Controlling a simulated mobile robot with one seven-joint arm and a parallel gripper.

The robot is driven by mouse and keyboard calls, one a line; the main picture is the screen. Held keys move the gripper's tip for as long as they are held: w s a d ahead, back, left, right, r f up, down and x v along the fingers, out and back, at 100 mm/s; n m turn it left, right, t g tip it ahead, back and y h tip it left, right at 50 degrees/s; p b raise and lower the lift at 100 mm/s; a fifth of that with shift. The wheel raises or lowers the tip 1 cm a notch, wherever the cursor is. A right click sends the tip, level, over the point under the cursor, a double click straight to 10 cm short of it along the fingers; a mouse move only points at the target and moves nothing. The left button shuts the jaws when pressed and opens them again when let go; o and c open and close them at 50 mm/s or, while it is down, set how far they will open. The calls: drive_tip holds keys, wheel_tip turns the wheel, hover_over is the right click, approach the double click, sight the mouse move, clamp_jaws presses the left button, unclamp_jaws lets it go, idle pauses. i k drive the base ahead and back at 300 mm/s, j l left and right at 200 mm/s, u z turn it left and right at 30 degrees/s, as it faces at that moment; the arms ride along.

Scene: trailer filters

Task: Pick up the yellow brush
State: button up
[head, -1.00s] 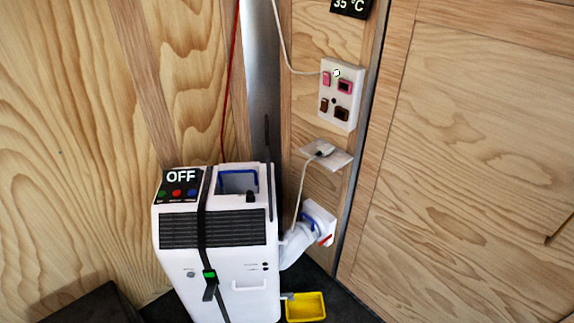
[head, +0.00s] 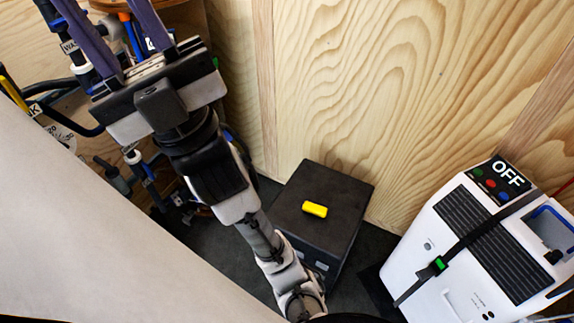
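A small yellow block-like thing (head: 314,209), which looks like the yellow brush, lies on top of a dark box (head: 335,190) near the middle of the head view. Its bristles cannot be made out. My gripper (head: 115,22) is at the upper left, well apart from the yellow thing. Its two purple fingers are spread and point toward the top edge of the picture. I see nothing held between them, though the fingertips are near or past the picture edge.
A white machine (head: 480,250) with a black strap and an OFF panel (head: 497,180) stands at the right. Pipes and hoses (head: 60,90) crowd the left behind my gripper. A wooden wall (head: 400,90) rises behind the box.

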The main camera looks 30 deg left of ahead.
sight(311, 208)
drive_tip(key=u, duration=0.65)
drive_tip(key=i+j+z, duration=0.35)
drive_tip(key=j, duration=0.25)
drive_tip(key=i+j+z, duration=0.15)
drive_tip(key=i+j, duration=0.1)
drive_tip(key=j, duration=0.1)
